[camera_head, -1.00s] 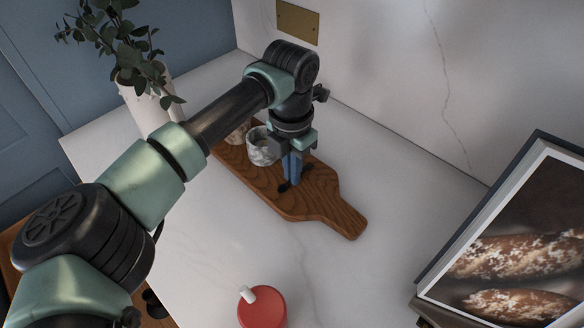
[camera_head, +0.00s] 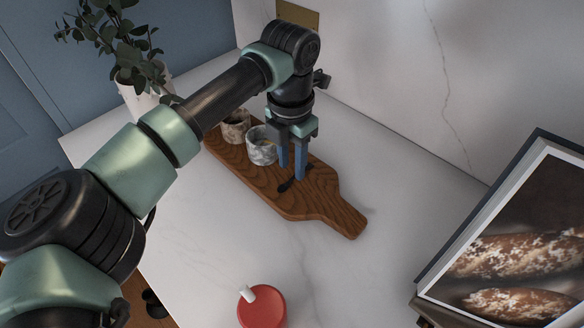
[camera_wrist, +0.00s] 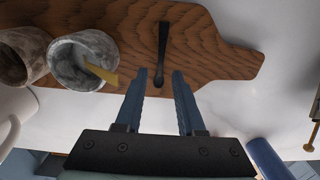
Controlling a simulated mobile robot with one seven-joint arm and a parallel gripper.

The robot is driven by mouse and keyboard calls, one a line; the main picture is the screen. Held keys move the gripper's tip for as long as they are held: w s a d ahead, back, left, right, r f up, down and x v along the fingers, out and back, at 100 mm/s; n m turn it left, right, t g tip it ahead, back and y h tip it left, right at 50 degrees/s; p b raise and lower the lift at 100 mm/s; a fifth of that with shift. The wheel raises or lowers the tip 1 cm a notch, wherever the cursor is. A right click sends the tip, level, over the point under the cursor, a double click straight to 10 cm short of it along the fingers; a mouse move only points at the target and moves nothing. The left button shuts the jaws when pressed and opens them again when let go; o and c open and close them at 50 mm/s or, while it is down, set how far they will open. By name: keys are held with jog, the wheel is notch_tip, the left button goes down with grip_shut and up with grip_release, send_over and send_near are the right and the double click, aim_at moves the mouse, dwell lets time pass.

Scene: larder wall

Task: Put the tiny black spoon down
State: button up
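The tiny black spoon (camera_head: 285,186) lies on the wooden board (camera_head: 335,207). In the wrist view the spoon (camera_wrist: 162,52) lies across the board (camera_wrist: 215,55), just beyond the fingertips and between their lines. My gripper (camera_head: 293,172) is above the board, with its two blue fingers apart.
A grey marbled cup (camera_head: 262,146) and a brown marbled cup (camera_head: 235,126) stand on the board left of my gripper. A red lidded pot (camera_head: 262,308) stands at the front. A framed bread picture (camera_head: 515,250) leans at right. The white counter between is clear.

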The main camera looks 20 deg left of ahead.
aim_at(292, 179)
notch_tip(292, 179, up, 10)
jog(key=shift+f, duration=0.25)
dwell(0.4)
